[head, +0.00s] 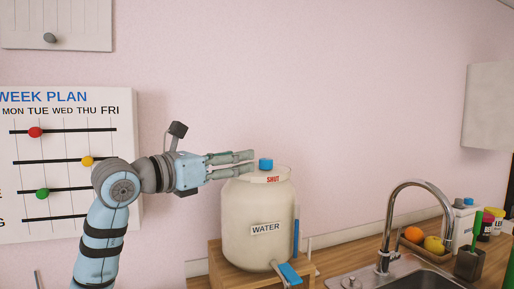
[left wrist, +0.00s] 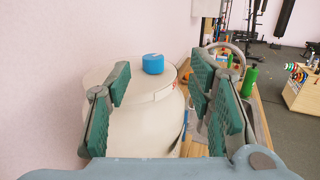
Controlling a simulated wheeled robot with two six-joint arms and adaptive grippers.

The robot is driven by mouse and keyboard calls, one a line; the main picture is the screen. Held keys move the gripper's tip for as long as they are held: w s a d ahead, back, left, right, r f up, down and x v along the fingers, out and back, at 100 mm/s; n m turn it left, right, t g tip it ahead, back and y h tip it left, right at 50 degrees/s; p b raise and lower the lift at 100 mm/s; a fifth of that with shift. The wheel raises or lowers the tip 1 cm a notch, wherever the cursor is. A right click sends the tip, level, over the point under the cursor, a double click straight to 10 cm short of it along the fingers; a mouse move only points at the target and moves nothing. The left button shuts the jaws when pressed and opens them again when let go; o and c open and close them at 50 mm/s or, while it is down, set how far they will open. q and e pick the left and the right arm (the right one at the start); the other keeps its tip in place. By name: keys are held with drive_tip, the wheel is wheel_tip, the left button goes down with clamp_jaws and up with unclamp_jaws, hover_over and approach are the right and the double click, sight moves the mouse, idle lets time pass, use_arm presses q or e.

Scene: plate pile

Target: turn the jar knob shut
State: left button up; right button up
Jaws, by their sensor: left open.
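A large cream jar (head: 258,215) labelled WATER stands on a wooden stand. A blue knob (head: 266,164) sits upright on its lid, with a red SHUT mark at the lid's front. My left gripper (head: 252,164) is open at lid height, its fingertips just left of the knob. In the left wrist view the knob (left wrist: 153,63) lies beyond the fingertips, between the two green-padded fingers, apart from both. The jar (left wrist: 150,110) fills the space below it. A blue tap handle (head: 290,273) is low on the jar's front. My right gripper is not in view.
A wooden stand (head: 218,268) holds the jar at the counter's left end. To the right are a sink tap (head: 385,240), a fruit tray (head: 424,246) and a cup (head: 468,262). A week plan board (head: 60,160) hangs behind my left arm. The space above the jar is clear.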

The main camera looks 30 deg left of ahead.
sight(261, 160)
use_arm(q)
drive_tip(key=x, duration=0.2)
drive_tip(key=f+x, duration=0.1)
drive_tip(key=x, duration=0.3)
drive_tip(key=shift+w+a+f+p, duration=0.2)
drive_tip(key=shift+w+p, duration=0.1)
drive_tip(key=shift+w, duration=0.2)
drive_tip(key=shift+g, duration=0.3)
drive_tip(key=w, duration=0.2)
drive_tip(key=w+f, duration=0.1)
drive_tip(key=w, duration=0.1)
drive_tip(key=shift+d, duration=0.25)
drive_tip(key=shift+s+r, duration=0.1)
drive_tip(key=shift+s, duration=0.1)
drive_tip(key=shift+s+r, duration=0.25)
drive_tip(key=shift+s, duration=0.3)
drive_tip(key=shift+c, duration=0.6)
drive_tip(key=shift+w, duration=0.15)
drive_tip(key=c, duration=0.3)
drive_tip(key=shift+w+f, duration=0.1)
drive_tip(key=shift+w, duration=0.05)
drive_tip(key=c, duration=0.4)
clamp_jaws()
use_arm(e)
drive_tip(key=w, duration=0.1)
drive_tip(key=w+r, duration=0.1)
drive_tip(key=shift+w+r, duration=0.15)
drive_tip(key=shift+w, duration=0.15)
